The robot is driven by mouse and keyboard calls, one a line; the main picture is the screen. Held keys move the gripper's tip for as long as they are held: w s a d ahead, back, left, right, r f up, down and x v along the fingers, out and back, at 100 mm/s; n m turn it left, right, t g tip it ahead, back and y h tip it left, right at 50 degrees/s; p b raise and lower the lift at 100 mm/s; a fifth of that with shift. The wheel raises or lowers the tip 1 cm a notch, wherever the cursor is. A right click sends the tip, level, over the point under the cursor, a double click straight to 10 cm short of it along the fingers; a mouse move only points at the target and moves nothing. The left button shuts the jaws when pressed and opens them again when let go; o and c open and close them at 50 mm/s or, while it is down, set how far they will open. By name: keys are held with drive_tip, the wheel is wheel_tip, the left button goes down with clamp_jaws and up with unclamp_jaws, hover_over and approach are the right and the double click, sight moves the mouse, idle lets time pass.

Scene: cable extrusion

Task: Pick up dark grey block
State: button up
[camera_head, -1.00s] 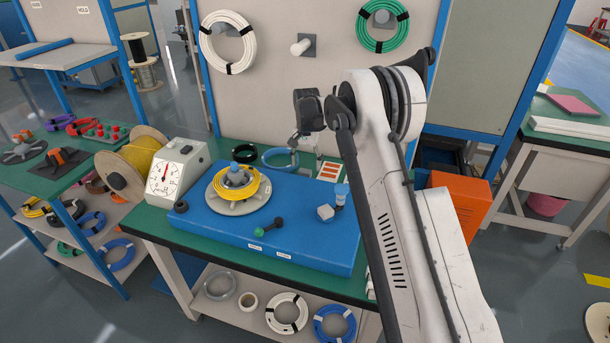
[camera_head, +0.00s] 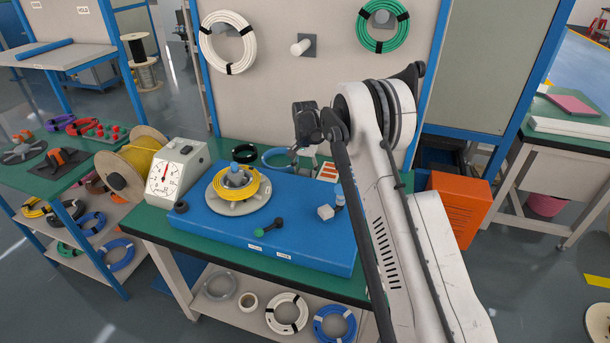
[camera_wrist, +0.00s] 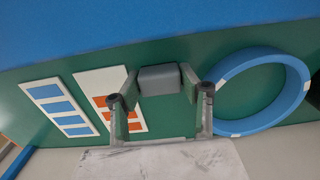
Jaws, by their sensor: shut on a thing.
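The dark grey block (camera_wrist: 158,79) is between the two fingertips of my gripper (camera_wrist: 162,84) in the wrist view. The fingers press on its two opposite sides. Behind it in that view is the green bench top, with the blue board's edge above. In the head view my gripper (camera_head: 299,150) points down at the back of the green bench, behind the blue board. I cannot make out the block there. I cannot tell whether the block still touches the bench.
A blue cable ring (camera_wrist: 247,91) lies close to the right finger in the wrist view. White cards with orange (camera_wrist: 91,87) and blue (camera_wrist: 51,95) squares lie to the left. The blue board (camera_head: 215,224) carries a yellow coil (camera_head: 222,188) on a round stand.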

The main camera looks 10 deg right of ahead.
sight(303, 172)
drive_tip(key=shift+r, duration=0.45)
drive_tip(key=r, duration=0.3)
drive_tip(key=shift+s+a+r, duration=0.25)
drive_tip(key=shift+a+r, duration=0.15)
drive_tip(key=s+a+r, duration=0.2)
drive_tip(key=a, duration=0.1)
drive_tip(key=s+a+r, duration=0.2)
drive_tip(key=a, duration=0.1)
drive_tip(key=s+a+r, duration=0.2)
drive_tip(key=shift+a+r, duration=0.15)
drive_tip(key=shift+a, duration=0.25)
